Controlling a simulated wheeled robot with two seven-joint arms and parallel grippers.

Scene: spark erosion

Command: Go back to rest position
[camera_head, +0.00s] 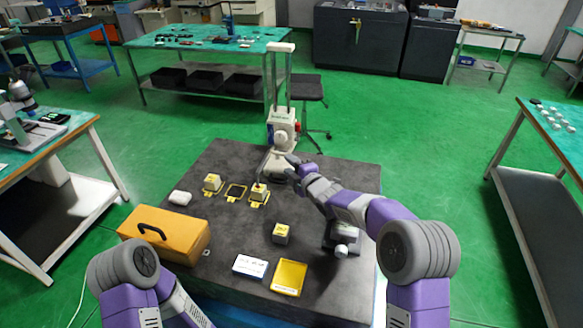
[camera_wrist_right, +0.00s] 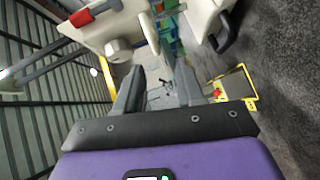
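My right arm reaches from the lower right across the dark table (camera_head: 320,272). Its gripper (camera_head: 291,163) is beside the base of a white upright device (camera_head: 281,130). In the right wrist view my right gripper (camera_wrist_right: 160,78) has its two fingers apart, with nothing seen between them. Parts of the white device (camera_wrist_right: 115,22) are just beyond the fingers. A yellow-framed piece with a red spot (camera_wrist_right: 236,88) is to the right of them. Of my left arm only the upper links show at the lower left; its gripper is outside the view.
A stool (camera_head: 307,88) stands behind.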

